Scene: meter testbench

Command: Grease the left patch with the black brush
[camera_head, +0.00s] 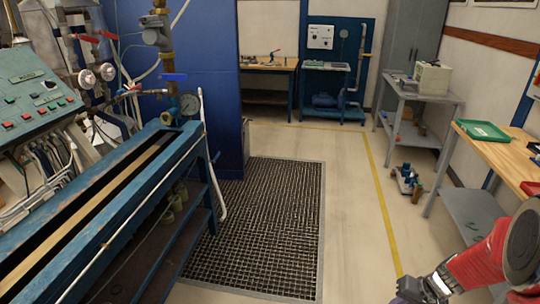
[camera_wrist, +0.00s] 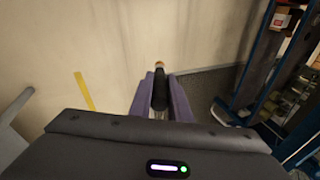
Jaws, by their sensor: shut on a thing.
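My gripper (camera_head: 416,289) is at the lower right of the head view, at the end of my red arm and low above the floor. In the wrist view its two purple fingers (camera_wrist: 162,94) are shut on the black brush (camera_wrist: 159,86). The brush is a dark cylinder with a small orange tip pointing away from the wrist. Its near end, between the fingers, is partly hidden. In the head view the brush cannot be made out. I cannot make out the left patch in either view.
A blue testbench (camera_head: 120,205) with gauges and a control panel (camera_head: 35,95) stands at the left. A floor grate (camera_head: 265,225) lies in the middle. At the right, a wooden table (camera_head: 500,150) holds a green tray (camera_head: 482,131). Free floor lies between the grate and the table.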

